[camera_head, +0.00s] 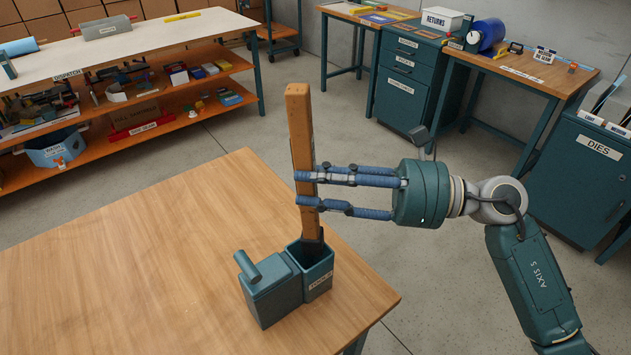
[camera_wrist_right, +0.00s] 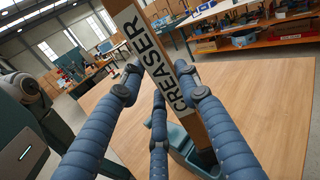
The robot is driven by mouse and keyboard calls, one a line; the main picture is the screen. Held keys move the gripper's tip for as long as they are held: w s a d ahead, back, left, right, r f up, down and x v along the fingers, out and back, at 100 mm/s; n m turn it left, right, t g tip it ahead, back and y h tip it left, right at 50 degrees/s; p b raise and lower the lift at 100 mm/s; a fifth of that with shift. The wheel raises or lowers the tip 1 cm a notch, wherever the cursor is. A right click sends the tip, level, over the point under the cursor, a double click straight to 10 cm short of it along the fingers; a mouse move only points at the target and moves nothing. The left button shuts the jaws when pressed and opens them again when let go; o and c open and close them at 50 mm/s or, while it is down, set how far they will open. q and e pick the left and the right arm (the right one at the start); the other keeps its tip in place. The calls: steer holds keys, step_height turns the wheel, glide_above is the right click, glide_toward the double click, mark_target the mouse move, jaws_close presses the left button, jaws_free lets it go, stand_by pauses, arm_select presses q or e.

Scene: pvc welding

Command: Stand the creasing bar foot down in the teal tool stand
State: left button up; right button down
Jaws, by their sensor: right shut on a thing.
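The creasing bar (camera_head: 300,130) is a long brown bar, near upright with a slight tilt. Its dark lower end is inside the open compartment of the teal tool stand (camera_head: 318,285); whether it touches the bottom is hidden. In the right wrist view the bar (camera_wrist_right: 151,40) shows a white "CREASER" label, with part of the teal stand (camera_wrist_right: 181,145) behind it. My right gripper (camera_head: 308,190) comes from the right and is shut around the bar's middle, above the stand. My left gripper is not in view.
The stand's closed block with a round handle (camera_head: 265,280) is beside the open compartment. The wooden table (camera_head: 180,250) is otherwise bare, and its right edge is close to the stand. A dispatch bench (camera_head: 130,50) and other work tables stand beyond the floor.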

step_height(320, 180, down, 2)
steer(key=shift+f, duration=0.2)
steer(key=c, duration=1.6)
jaws_free()
steer(key=shift+c, duration=0.2)
steer(key=o, duration=0.5)
steer(key=shift+w, duration=0.2)
steer(key=shift+c, duration=0.2)
steer(key=shift+w+d+r, duration=0.1)
steer(key=shift+w+d, duration=0.1)
steer(key=shift+w, duration=0.05)
steer(key=shift+s+r, duration=0.15)
steer(key=shift+s, duration=0.05)
steer(key=shift+d, duration=0.25)
steer(key=s+d, duration=0.1)
steer(key=d, duration=1)
steer(key=shift+s+d, duration=0.15)
steer(key=shift+s, duration=0.15)
